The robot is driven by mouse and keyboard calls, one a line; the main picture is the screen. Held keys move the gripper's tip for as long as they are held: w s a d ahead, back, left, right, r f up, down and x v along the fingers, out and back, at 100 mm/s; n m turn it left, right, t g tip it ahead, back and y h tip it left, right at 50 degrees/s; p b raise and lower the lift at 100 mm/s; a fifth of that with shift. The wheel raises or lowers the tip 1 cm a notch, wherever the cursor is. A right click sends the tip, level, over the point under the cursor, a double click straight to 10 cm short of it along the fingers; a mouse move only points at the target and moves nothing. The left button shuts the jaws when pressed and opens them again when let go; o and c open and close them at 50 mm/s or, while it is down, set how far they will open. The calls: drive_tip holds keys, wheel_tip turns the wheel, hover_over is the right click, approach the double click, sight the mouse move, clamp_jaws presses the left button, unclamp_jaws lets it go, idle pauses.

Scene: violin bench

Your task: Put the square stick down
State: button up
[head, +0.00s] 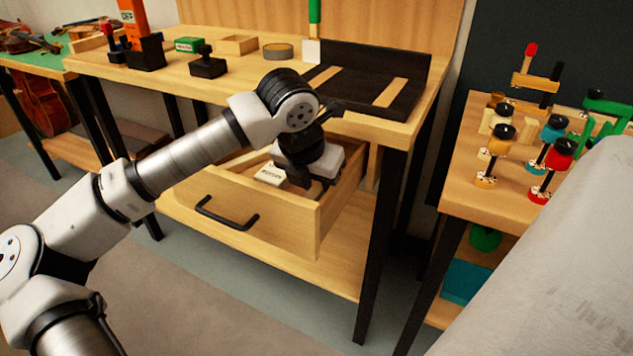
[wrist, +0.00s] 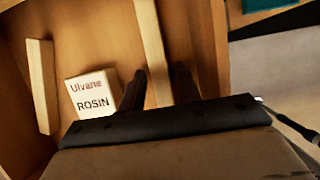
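A long pale wooden square stick (wrist: 152,40) shows in the wrist view, running from the top edge down between my fingers. My gripper (wrist: 160,80) has one dark finger close against each side of it, with no clear gap, and looks shut on it. In the head view my gripper (head: 296,180) reaches down into the open drawer (head: 270,222); the stick cannot be made out there. Whether the stick touches the drawer floor is hard to tell. A shorter pale stick (wrist: 42,85) lies at the left of the drawer in the wrist view.
A white rosin box (wrist: 92,92) lies left of my fingers in the drawer; it also shows in the head view (head: 271,174). The drawer walls are close around my gripper. The workbench top (head: 230,85) is above, with a black tray (head: 365,75) on it.

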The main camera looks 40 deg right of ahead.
drive_tip(key=shift+o, duration=0.5)
drive_tip(key=shift+r+p, duration=0.25)
drive_tip(key=shift+p, duration=0.05)
drive_tip(key=p+v, duration=0.1)
drive_tip(key=v, duration=1.1)
